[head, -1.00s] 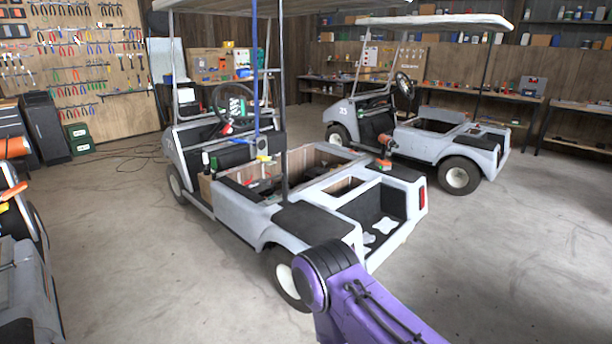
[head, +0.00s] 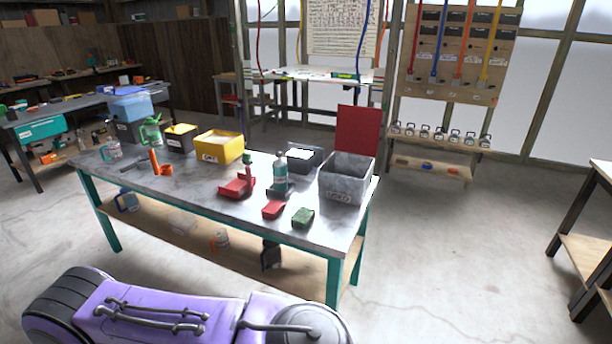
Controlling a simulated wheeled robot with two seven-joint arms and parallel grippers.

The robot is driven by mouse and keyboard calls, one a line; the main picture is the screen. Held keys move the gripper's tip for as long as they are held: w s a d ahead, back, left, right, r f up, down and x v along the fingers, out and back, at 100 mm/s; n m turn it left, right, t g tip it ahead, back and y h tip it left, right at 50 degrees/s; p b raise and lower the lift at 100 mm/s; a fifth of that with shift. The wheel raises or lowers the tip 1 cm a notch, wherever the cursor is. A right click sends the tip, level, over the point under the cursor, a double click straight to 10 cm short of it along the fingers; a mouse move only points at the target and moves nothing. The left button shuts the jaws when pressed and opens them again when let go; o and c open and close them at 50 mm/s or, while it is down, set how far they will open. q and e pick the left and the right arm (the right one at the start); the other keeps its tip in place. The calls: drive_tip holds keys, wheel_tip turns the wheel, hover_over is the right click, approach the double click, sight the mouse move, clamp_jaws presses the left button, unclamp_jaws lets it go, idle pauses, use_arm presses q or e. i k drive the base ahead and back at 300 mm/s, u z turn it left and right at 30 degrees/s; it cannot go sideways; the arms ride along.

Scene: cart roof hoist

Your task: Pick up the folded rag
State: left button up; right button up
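A workbench (head: 215,205) with a grey top and green legs stands in front of me. Near its front right edge lie a small flat red item (head: 273,210) and a small dark green block-like item (head: 303,217). Either could be the folded rag; they are too small to tell for certain. They lie apart from each other, in front of a grey open bin (head: 347,181) with a label I cannot read clearly. Neither gripper is in view.
A bottle (head: 281,171), a red tool-like item (head: 238,185), a yellow bin (head: 219,147) and an orange tool (head: 160,164) crowd the benchtop. A red panel (head: 358,130) rises behind the grey bin. Another bench (head: 588,245) stands at the far right. The floor between is clear.

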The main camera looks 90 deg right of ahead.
sight(301, 219)
drive_tip(key=z, duration=3)
drive_tip(key=i, duration=0.75)
